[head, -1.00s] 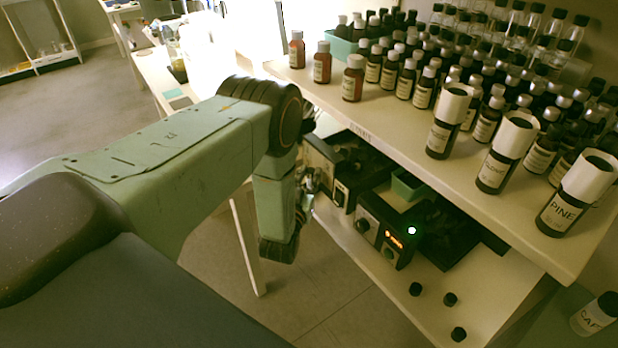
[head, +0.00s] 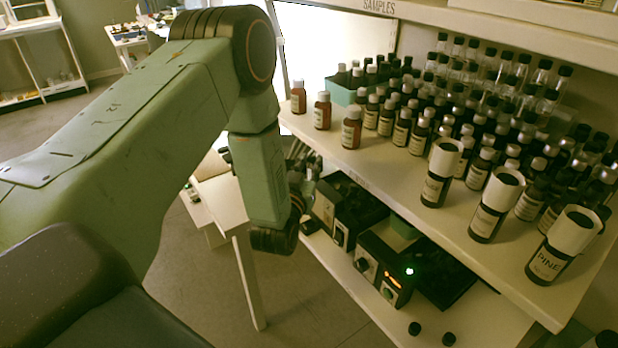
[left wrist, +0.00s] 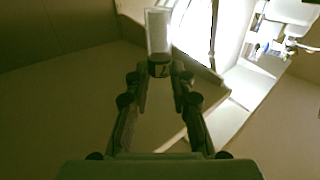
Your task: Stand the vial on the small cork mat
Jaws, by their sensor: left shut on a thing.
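In the left wrist view, a vial (left wrist: 158,34) with a pale clear body and a dark band at its near end stands out beyond the fingers. My left gripper (left wrist: 160,73) is shut on the vial at that dark end. In the head view, the left gripper (head: 306,168) is partly hidden behind my own wrist, in front of the shelf unit's left end. I cannot make out the vial there. I cannot make out the small cork mat in either view. My right gripper is in neither view.
The upper shelf (head: 400,197) holds dense rows of bottles, with brown bottles (head: 351,128) near its left end and paper-wrapped bottles (head: 548,245) along its front edge. Dark devices (head: 385,265) stand on the lower shelf. A pale table (head: 228,205) stands behind my arm.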

